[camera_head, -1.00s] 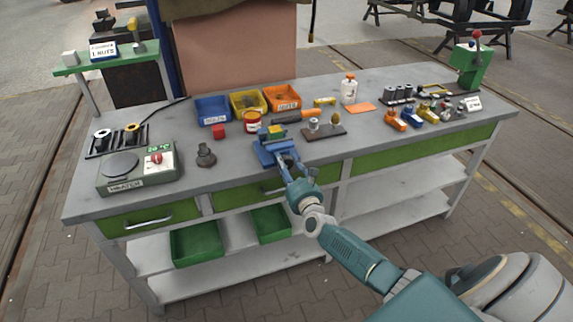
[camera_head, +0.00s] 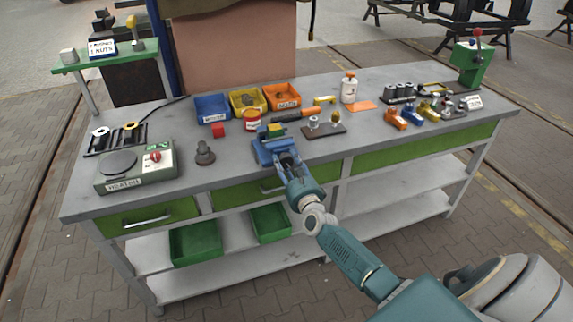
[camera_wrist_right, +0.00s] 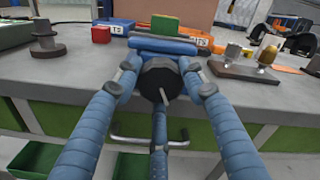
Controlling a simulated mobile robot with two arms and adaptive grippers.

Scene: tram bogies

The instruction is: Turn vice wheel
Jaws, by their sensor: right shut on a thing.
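The blue vice (camera_head: 266,150) stands at the front edge of the workbench, with a green and yellow block (camera_head: 275,131) at its top. In the right wrist view the vice (camera_wrist_right: 163,45) is straight ahead, with the dark round wheel (camera_wrist_right: 161,79) in front of it. My right gripper (camera_head: 287,160) reaches the vice from the front. In the wrist view its blue fingers (camera_wrist_right: 162,85) surround the wheel, two at the sides and one below, and are shut on it. The wheel is mostly hidden by the gripper in the head view. My left gripper is not in view.
On the bench (camera_head: 232,172) a dark stepped part (camera_head: 204,153) and a heater plate (camera_head: 137,167) stand left of the vice. A brown board with small parts (camera_head: 324,129) lies close on its right. Coloured bins (camera_head: 248,101) stand behind. A drawer handle (camera_wrist_right: 150,141) is below the wheel.

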